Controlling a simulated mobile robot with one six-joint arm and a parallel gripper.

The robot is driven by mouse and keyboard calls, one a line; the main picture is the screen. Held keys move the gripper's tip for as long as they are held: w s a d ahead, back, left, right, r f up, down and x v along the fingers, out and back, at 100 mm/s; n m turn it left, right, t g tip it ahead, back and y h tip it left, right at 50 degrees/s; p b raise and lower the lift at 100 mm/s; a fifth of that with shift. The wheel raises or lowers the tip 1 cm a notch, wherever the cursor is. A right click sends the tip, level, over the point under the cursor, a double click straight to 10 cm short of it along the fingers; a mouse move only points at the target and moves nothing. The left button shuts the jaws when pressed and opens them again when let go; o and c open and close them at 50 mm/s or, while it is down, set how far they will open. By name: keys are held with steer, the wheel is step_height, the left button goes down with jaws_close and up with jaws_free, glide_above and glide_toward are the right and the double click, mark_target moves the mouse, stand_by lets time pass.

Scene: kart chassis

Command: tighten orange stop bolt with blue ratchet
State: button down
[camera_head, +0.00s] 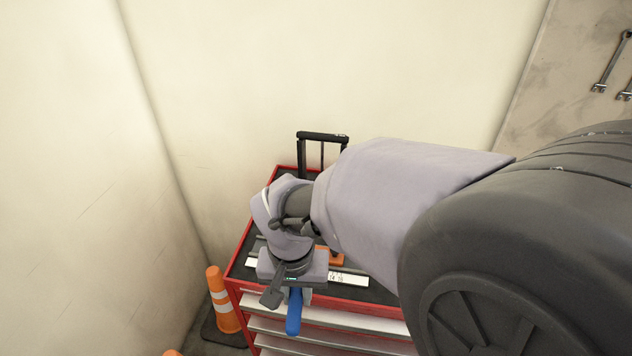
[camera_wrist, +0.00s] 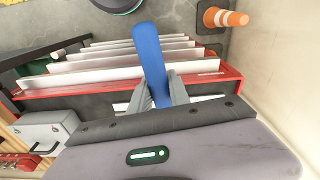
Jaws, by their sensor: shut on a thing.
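The blue ratchet (camera_head: 293,312) is in my gripper above the front edge of the red tool cart. In the wrist view the blue handle (camera_wrist: 151,62) points away from the jaws, past the cart's rim. My gripper (camera_wrist: 163,98) is shut on it, one grey finger on each side. The ratchet's other end is hidden by the gripper. No orange stop bolt can be made out in either view.
The red tool cart (camera_head: 236,263) has a dark top and several pale drawers. An orange item (camera_head: 336,258) and a white labelled strip (camera_head: 347,278) lie on top. A traffic cone (camera_head: 222,300) stands left. Walls are close behind.

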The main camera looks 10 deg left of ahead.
step_height(320, 180, down, 2)
steer(key=shift+f+b, duration=0.1)
steer(key=shift+b, duration=0.45)
steer(key=w+d+n+y+p, duration=0.1)
steer(key=w+d+n+p, duration=0.6)
steer(key=w+d+n, duration=0.3)
steer(key=d+n, duration=0.2)
steer(key=d, duration=0.2)
steer(key=shift+d+r+n, duration=0.3)
steer(key=shift+f, duration=0.1)
steer(key=shift+f, duration=0.1)
steer(key=shift+f+b, duration=0.5)
steer(key=shift+f, duration=0.25)
